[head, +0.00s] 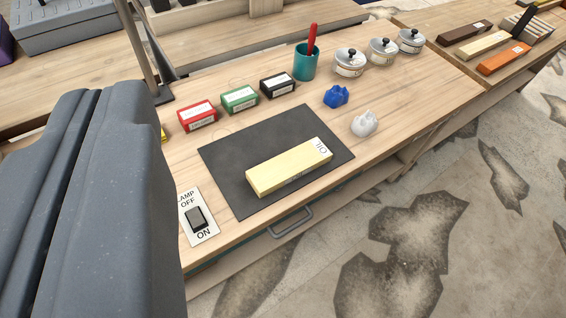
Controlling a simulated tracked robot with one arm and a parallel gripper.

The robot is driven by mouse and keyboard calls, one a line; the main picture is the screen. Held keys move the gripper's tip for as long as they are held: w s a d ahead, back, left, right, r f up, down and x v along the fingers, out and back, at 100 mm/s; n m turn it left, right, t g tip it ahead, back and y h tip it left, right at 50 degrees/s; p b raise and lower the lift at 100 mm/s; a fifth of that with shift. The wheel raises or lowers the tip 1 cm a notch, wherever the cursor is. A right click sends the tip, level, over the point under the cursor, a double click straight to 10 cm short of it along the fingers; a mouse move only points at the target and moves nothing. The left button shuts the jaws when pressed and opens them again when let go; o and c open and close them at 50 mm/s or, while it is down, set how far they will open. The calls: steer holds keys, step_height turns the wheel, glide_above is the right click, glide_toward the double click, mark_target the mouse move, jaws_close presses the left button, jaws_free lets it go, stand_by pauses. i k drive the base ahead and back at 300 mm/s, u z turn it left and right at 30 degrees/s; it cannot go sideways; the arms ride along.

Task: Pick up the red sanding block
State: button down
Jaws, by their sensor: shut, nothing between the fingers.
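The red sanding block (198,116) is a small red block with a white label on top. My gripper (98,100) is the large dark grey shape filling the left side of the view. It is shut and empty, to the left of the red block and apart from it in the picture. It hides the bench's left part.
A dark mat (225,160) bears a yellow stone (290,166) marked OIL. A lamp switch plate (198,216) lies at the front left. A lamp-like stand (148,45) rises behind the red block. A teal cup (306,66) and lidded jars (349,62) stand further right.

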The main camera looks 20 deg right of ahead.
mark_target(192, 118)
steer(key=k, duration=1.25)
steer(key=z, duration=0.45)
steer(key=i, duration=2.6)
steer(key=u, duration=0.85)
steer(key=k, duration=0.8)
steer(key=u, duration=0.15)
